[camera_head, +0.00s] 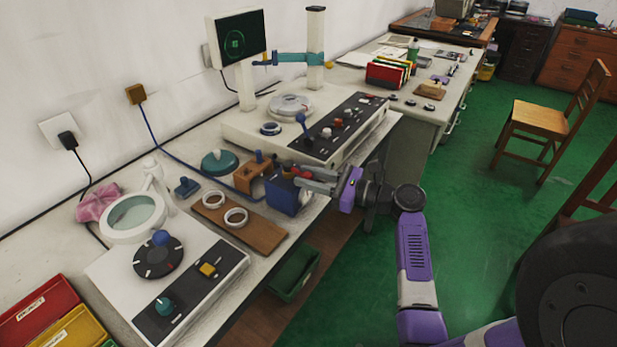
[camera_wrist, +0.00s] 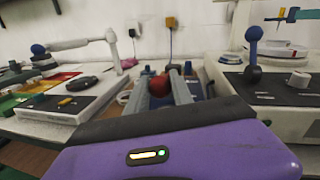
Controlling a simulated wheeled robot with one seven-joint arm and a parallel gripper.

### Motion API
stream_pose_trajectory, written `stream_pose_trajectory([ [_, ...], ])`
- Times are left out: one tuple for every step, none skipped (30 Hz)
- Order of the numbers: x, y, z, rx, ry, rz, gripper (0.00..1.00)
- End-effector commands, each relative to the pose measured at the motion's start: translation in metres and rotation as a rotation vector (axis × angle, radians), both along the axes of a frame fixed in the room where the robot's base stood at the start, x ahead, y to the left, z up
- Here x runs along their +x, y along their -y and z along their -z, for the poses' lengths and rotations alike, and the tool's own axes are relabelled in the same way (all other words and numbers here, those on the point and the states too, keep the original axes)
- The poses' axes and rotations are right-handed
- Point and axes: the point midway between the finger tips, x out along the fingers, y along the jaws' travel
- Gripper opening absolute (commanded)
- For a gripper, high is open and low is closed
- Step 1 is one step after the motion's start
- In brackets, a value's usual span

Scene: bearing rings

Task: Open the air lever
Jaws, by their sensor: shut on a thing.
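The air lever shows as a red ball knob (camera_head: 296,171) on a blue box (camera_head: 284,198) at the front edge of the bench. In the wrist view the red knob (camera_wrist: 160,85) sits between my two grey fingers. My gripper (camera_head: 301,178) reaches in from the right and is shut on the lever's knob; it also shows in the wrist view (camera_wrist: 161,78). The lever's shaft is mostly hidden behind the fingers and knob. The blue box (camera_wrist: 195,90) is partly hidden in the wrist view.
A brown block fixture (camera_head: 252,177) stands just left of the blue box. A wooden board (camera_head: 255,232) with two bearing rings (camera_head: 236,217) lies in front. A machine with a blue-knobbed lever (camera_head: 301,119) stands beyond. A green bin (camera_head: 293,274) is below the bench edge.

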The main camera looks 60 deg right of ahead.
Motion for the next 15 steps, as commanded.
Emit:
stream_pose_trajectory([
  [0.001,-0.0021,0.0034,0.003,-0.006,-0.005,0.34],
  [0.0009,-0.002,0.0034,0.003,-0.006,-0.005,0.4],
  [0.0008,-0.0017,0.0032,0.003,-0.006,-0.004,0.47],
  [0.0007,-0.0015,0.003,0.003,-0.005,-0.003,0.49],
  [0.0006,-0.0013,0.0028,0.003,-0.005,-0.003,0.49],
  [0.0005,-0.0011,0.0027,0.002,-0.005,-0.002,0.49],
  [0.0004,-0.001,0.0025,0.002,-0.004,-0.001,0.49],
  [0.0004,-0.0009,0.0024,0.002,-0.004,-0.001,0.49],
  [0.0003,-0.0007,0.0022,0.002,-0.003,-0.002,0.49],
  [0.0003,-0.0006,0.0021,0.002,-0.003,-0.001,0.49],
  [0.0002,-0.0005,0.002,0.002,-0.003,-0.001,0.49],
  [-0.0001,-0.0004,0.002,0.002,-0.003,0.0,0.49],
  [-0.0007,-0.0003,0.002,0.002,-0.003,0.0,0.49],
  [-0.0019,-0.0001,0.002,0.002,-0.003,0.0,0.49],
  [-0.0045,0.0002,0.002,0.002,-0.003,0.001,0.49],
])
